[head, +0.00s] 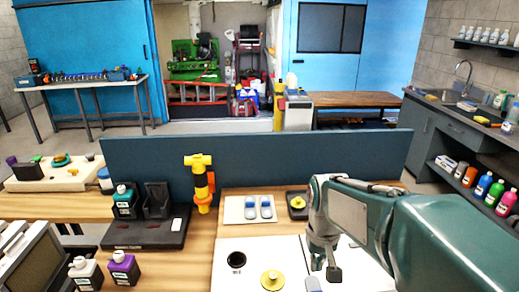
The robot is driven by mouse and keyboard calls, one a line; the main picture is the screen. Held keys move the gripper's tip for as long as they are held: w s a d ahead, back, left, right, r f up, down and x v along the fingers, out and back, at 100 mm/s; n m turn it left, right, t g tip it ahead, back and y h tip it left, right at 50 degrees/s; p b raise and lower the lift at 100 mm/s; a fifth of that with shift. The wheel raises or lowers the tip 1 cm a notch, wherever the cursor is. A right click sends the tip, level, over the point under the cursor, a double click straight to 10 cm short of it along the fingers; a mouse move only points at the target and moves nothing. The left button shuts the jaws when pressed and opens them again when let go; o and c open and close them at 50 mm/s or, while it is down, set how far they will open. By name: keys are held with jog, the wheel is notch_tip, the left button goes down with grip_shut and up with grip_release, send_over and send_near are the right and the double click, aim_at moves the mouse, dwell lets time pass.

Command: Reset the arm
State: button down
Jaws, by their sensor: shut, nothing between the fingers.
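My arm reaches in from the right edge over the table (203,250), its teal links folded and its wrist hanging down. My gripper (333,270) points down above the white panel (290,245) on the table's right part. It is small and partly hidden by the wrist; its fingers look shut with nothing held. I cannot tell its exact height above the panel.
Near it are a yellow round knob (272,280), a dark round hole (236,259) and two grey-blue pieces on a pad (236,216). A yellow pipe fitting (202,183) stands upright before a dark divider (300,158).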

jog(key=s+r+t, duration=0.2)
jog(key=s+r, duration=0.1)
jog(key=s, duration=0.3)
jog(key=s+r+t, duration=0.3)
jog(key=s, duration=0.4)
jog(key=shift+s, duration=0.2)
dwell(1.2)
